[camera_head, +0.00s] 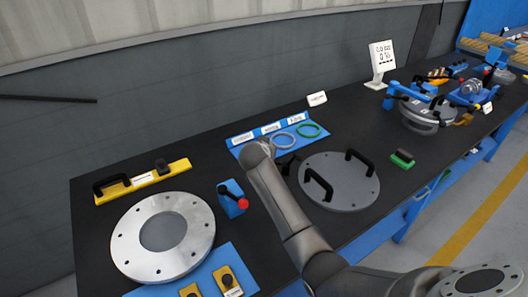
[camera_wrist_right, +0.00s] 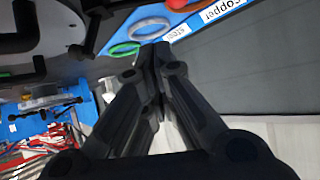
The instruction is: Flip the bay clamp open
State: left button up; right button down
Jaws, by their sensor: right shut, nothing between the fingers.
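A small blue clamp (camera_head: 231,194) with a red knob stands on the dark bench, right of the large flanged ring. Its knob leans toward the lower right; I cannot tell whether it is locked. My right arm reaches across the bench, and its dark gripper (camera_head: 289,163) is partly hidden by the wrist near the ring mat. In the right wrist view its fingers (camera_wrist_right: 155,52) meet, with nothing between them. The gripper is apart from the clamp, to its upper right. My left gripper is not in view.
A flanged ring (camera_head: 200,238) lies at left. A grey round cover (camera_head: 362,188) with two black handles lies right of my arm. A blue mat (camera_head: 234,141) holds gaskets, including a green ring (camera_head: 309,130). More blue clamps (camera_head: 397,93) surround a flanged part at far right.

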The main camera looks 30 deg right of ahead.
jog(key=shift+v, duration=2.4)
jog(key=shift+a, duration=0.1)
jog(key=shift+f, duration=0.1)
